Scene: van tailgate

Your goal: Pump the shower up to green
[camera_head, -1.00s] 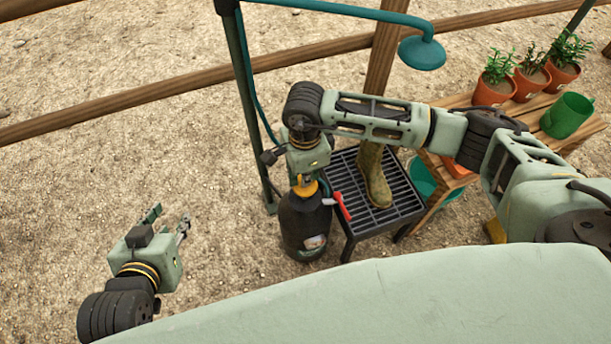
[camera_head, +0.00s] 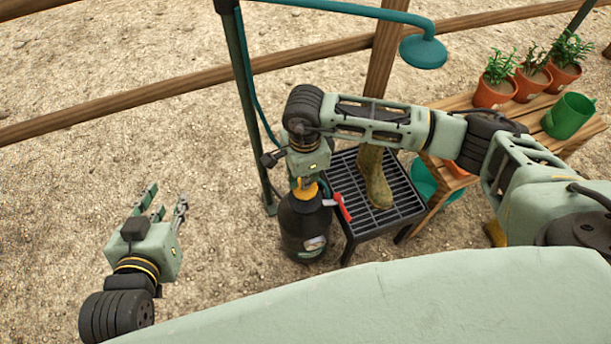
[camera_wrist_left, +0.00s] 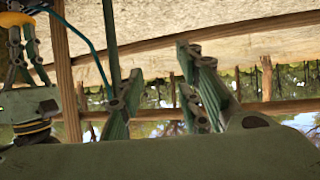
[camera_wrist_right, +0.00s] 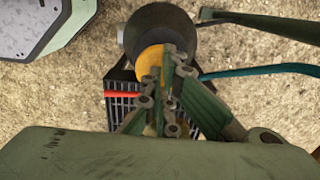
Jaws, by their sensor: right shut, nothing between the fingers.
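The black pressure tank (camera_head: 303,228) of the shower stands upright on the gravel, with an orange-yellow pump top (camera_head: 306,191) and a label whose gauge colour I cannot read. My right gripper (camera_head: 304,181) points down at the pump top. In the right wrist view the fingers (camera_wrist_right: 166,75) are together, with the orange top (camera_wrist_right: 150,60) just beyond and partly hidden by them; I cannot tell whether they touch it. My left gripper (camera_head: 166,205) is open and empty, out to the left of the tank. The shower head (camera_head: 423,52) hangs from a teal pipe.
A red-handled part (camera_head: 341,206) sits beside the tank. A black grated stand (camera_head: 400,205) with a patterned boot (camera_head: 375,178) is to the right. A wooden bench (camera_head: 455,105) holds potted plants and a green can (camera_head: 567,116). Gravel at left is clear.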

